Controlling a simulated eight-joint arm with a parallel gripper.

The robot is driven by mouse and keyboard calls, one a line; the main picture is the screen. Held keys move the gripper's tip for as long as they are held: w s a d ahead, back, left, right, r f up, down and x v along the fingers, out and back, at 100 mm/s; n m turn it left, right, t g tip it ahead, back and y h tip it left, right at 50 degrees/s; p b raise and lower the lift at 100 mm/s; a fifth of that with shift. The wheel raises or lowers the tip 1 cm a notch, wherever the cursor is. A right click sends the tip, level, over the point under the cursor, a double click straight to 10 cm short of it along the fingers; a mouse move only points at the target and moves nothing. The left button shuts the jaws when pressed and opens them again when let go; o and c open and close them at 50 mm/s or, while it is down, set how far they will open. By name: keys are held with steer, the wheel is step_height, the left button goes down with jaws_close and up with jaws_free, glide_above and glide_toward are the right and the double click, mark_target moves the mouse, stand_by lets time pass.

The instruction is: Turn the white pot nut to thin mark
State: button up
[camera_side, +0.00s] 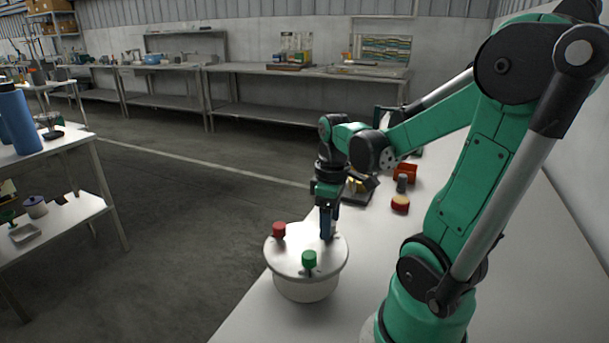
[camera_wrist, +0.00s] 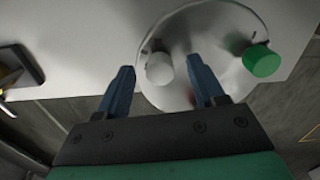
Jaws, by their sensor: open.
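The white pot (camera_side: 304,289) stands on the light table, with a flat round lid (camera_side: 290,264). On the lid are a red nut (camera_side: 279,229) at the left and a green nut (camera_side: 309,258) at the front. In the side view my gripper (camera_side: 327,232) points down over the lid's right part and hides the white nut. In the wrist view the white nut (camera_wrist: 159,68) lies between the two blue fingers of my gripper (camera_wrist: 160,82), nearer the left one. The fingers are open with gaps on both sides. The green nut (camera_wrist: 261,61) is to the right. I cannot make out the thin mark.
On the table behind the pot are a red and yellow round piece (camera_side: 400,204), a dark small cylinder (camera_side: 402,184) and a red bin (camera_side: 405,172). A dark object (camera_side: 357,194) lies near my gripper. The table's front stretch is clear.

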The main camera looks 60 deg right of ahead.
jaws_close()
steer(key=shift+m, duration=0.3)
steer(key=m, duration=0.4)
steer(key=shift+m, duration=2.5)
jaws_free()
